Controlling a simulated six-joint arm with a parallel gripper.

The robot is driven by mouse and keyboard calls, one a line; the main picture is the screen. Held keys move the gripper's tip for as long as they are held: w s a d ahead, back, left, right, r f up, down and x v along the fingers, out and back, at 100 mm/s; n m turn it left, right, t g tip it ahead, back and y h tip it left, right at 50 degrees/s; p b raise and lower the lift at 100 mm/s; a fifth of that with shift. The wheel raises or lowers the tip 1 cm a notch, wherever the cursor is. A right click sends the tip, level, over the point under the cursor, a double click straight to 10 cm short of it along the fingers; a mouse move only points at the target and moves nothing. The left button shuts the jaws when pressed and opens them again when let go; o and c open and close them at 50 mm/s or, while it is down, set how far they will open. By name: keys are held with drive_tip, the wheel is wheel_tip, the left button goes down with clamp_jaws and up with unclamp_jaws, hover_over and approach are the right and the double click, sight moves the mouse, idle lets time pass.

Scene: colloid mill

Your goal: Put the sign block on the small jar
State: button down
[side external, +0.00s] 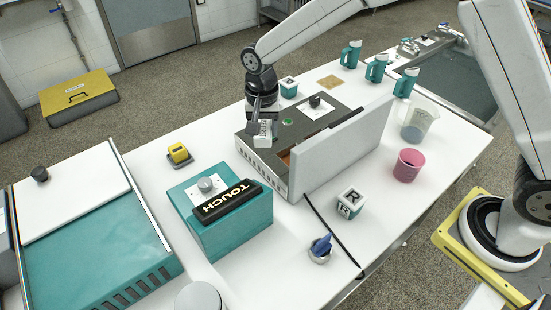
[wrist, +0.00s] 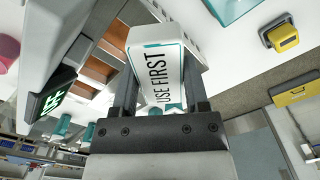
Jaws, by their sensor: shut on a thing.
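My gripper (side external: 262,124) is shut on a white block with a teal edge marked "USE FIRST" (wrist: 158,78), the sign block. In the side view the held block (side external: 263,140) hangs upright beside the near left edge of the grey machine; I cannot tell whether it touches it. My fingers (wrist: 160,92) grip it from both sides in the wrist view. No thing is clearly marked as the small jar. A small round vessel with a blue top (side external: 320,248) stands at the table's front, and a grey round lid (side external: 200,297) shows at the bottom edge.
The grey machine (side external: 262,165) has an upright white panel (side external: 340,150). A teal box (side external: 240,225) carries a "TOUCH" sign.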

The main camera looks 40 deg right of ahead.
drive_tip(key=s+a+r+n, duration=0.1)
drive_tip(key=s+a, duration=0.2)
drive_tip(key=a, duration=0.1)
drive_tip(key=s+a+n, duration=0.1)
drive_tip(key=s+a, duration=0.3)
drive_tip(key=s+a+r+n, duration=0.1)
drive_tip(key=s+a, duration=0.3)
drive_tip(key=shift+a+r+n, duration=0.3)
drive_tip(key=s+a+r+n, duration=0.1)
drive_tip(key=s+a+n, duration=0.1)
drive_tip(key=s, duration=0.5)
drive_tip(key=s+a+r+n, duration=0.1)
drive_tip(key=s+a+n, duration=0.1)
drive_tip(key=s+a, duration=0.3)
drive_tip(key=s, duration=0.3)
drive_tip(key=shift+s, duration=0.25)
drive_tip(key=shift+w+a, duration=0.1)
drive_tip(key=shift+a, duration=0.1)
hover_over(191, 290)
drive_tip(key=f, duration=0.8)
drive_tip(key=shift+s+d+f, duration=0.25)
drive_tip(key=shift+s+d, duration=0.05)
drive_tip(key=shift+w+a+f, duration=0.25)
drive_tip(key=shift+f, duration=0.15)
